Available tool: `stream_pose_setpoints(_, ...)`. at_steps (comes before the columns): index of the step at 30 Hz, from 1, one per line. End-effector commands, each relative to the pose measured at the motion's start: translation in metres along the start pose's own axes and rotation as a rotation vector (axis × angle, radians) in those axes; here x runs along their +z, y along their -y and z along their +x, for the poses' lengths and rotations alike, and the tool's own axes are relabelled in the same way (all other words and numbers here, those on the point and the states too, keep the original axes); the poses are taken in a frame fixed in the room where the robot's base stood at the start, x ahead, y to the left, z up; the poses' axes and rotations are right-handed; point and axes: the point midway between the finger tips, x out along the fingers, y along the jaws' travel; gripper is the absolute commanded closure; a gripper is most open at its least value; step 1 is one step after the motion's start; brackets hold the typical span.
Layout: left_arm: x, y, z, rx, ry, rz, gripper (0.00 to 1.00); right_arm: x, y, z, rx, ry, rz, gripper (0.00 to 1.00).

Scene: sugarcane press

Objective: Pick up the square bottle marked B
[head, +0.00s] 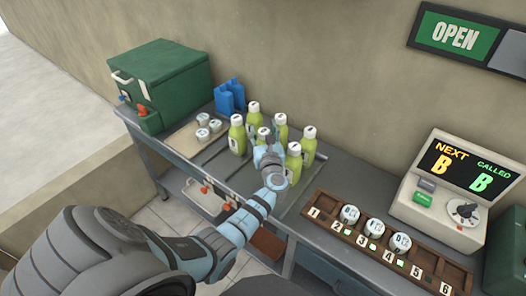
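Several green bottles with white caps stand upright in a group on the metal counter, among them a left one (237,137), a back one (253,118), a right one (308,146) and a front right one (293,165). Another bottle (264,133) is partly hidden behind my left gripper. The cap letters and body shapes are too small to tell which one is the square bottle marked B. My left gripper (267,155) is low among the front bottles, close to the partly hidden one. Its fingers are too small and covered to show contact. My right gripper is not in view.
A brown numbered rack (400,262) holds several round white-topped pieces at the front right. Behind it, a console (450,195) reads NEXT B and CALLED B. A green cooler (165,75), blue blocks (231,97) and several white-topped pieces on a board (190,138) are at left.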

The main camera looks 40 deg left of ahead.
Motion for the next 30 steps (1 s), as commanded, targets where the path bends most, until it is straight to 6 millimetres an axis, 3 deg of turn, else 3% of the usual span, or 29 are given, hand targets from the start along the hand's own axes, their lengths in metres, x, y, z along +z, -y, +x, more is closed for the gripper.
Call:
stream_pose_setpoints(1, 0.0, 0.0, 0.0, 0.0, 0.0, 0.0, 0.67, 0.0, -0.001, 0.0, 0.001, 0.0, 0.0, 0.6)
stream_pose_setpoints(7, 0.0, 0.0, 0.0, 0.0, 0.0, 0.0, 0.99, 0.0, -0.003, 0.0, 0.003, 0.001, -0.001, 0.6)
stream_pose_setpoints(22, 0.006, 0.0, 0.0, 0.0, 0.001, -0.001, 1.0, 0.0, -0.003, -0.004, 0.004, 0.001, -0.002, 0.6)
stream_pose_setpoints(26, 0.025, 0.0, 0.0, 0.0, 0.003, -0.001, 1.0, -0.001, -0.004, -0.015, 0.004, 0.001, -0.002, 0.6)
stream_pose_setpoints(30, 0.066, 0.0, 0.0, -0.001, 0.004, -0.003, 1.0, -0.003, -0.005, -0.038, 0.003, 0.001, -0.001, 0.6)
